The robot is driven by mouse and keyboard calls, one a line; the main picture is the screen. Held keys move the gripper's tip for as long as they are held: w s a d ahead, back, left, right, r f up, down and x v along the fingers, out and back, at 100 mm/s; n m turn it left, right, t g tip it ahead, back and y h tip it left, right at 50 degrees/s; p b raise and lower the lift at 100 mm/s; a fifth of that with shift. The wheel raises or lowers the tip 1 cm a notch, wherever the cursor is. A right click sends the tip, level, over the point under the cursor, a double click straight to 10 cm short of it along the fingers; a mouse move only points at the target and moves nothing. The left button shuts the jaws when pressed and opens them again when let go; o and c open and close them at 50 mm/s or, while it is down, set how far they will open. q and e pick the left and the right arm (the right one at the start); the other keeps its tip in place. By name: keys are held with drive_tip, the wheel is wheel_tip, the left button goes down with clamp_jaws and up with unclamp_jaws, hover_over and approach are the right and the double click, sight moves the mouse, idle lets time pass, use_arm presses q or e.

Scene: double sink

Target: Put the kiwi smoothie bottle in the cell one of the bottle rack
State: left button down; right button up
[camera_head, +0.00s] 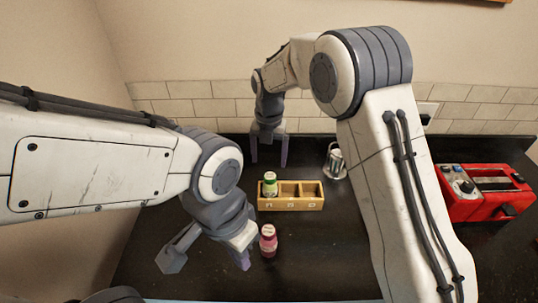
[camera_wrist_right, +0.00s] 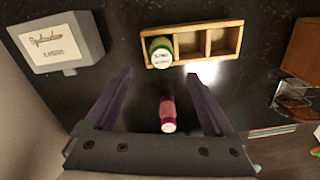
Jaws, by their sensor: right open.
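The kiwi smoothie bottle, taken to be the green one (camera_head: 269,184) with a white cap, stands in the leftmost cell of the wooden bottle rack (camera_head: 291,205). In the right wrist view, the bottle (camera_wrist_right: 160,47) and the rack (camera_wrist_right: 202,56) are at the top.
The pink-red bottle (camera_head: 268,240) stands in front of the rack and also shows in the right wrist view (camera_wrist_right: 167,108). A metal cup (camera_head: 335,162) stands right of the rack. A red appliance (camera_head: 487,195) is at far right. The rack's other two cells look empty.

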drive_tip(key=s+r+m, duration=0.4)
drive_tip(key=s+m, duration=0.2)
drive_tip(key=s, duration=0.1)
drive_tip(key=s+r+m, duration=0.4)
drive_tip(key=s+m, duration=0.2)
drive_tip(key=s, duration=0.2)
drive_tip(key=s+d+f+m, duration=0.1)
drive_tip(key=s+d+m, duration=0.1)
drive_tip(key=s+m, duration=0.5)
drive_tip(key=s+d+m+y, duration=0.1)
drive_tip(key=s+d+m, duration=0.1)
drive_tip(key=s+m, duration=0.5)
drive_tip(key=s, duration=0.3)
drive_tip(key=shift+d+f, duration=0.35)
drive_tip(key=shift+d, duration=0.05)
drive_tip(key=shift+b, duration=0.3)
wheel_tip(320, 180, down, 4)
drive_tip(key=b, duration=0.4)
